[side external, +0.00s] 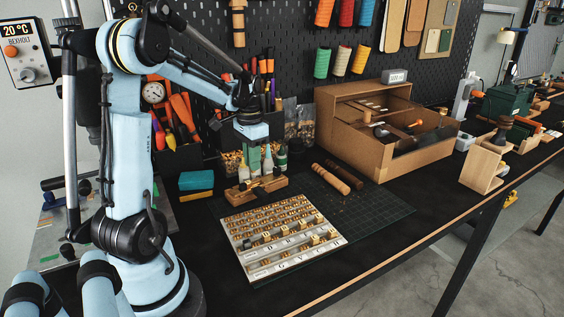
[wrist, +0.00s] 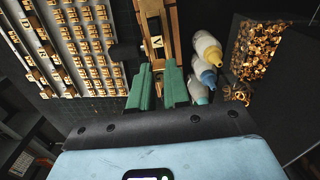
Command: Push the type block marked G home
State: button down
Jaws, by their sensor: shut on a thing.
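My gripper (wrist: 158,72), with two green fingers, is low over the wooden holder (wrist: 173,28) in the wrist view. In the side view my gripper (side external: 254,166) is just above the same wooden holder (side external: 262,192). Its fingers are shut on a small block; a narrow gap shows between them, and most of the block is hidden. A pale lettered face (wrist: 156,43) shows in the holder just beyond the fingertips; I cannot read its letter for sure. I cannot tell how deep the held block sits.
A white tray (side external: 250,257) of several brass type blocks lies on the cutting mat (side external: 383,203). Bottles (wrist: 207,48) and a bin of brass pieces (wrist: 258,52) stand close right of the holder in the wrist view. A turned wooden handle (side external: 330,178) lies beside it.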

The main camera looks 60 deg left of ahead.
jog(key=shift+f, duration=1.4)
jog(key=shift+f, duration=0.55)
dwell(0.4)
jog(key=c, duration=1)
grip_release()
jog(key=shift+r, duration=3.5)
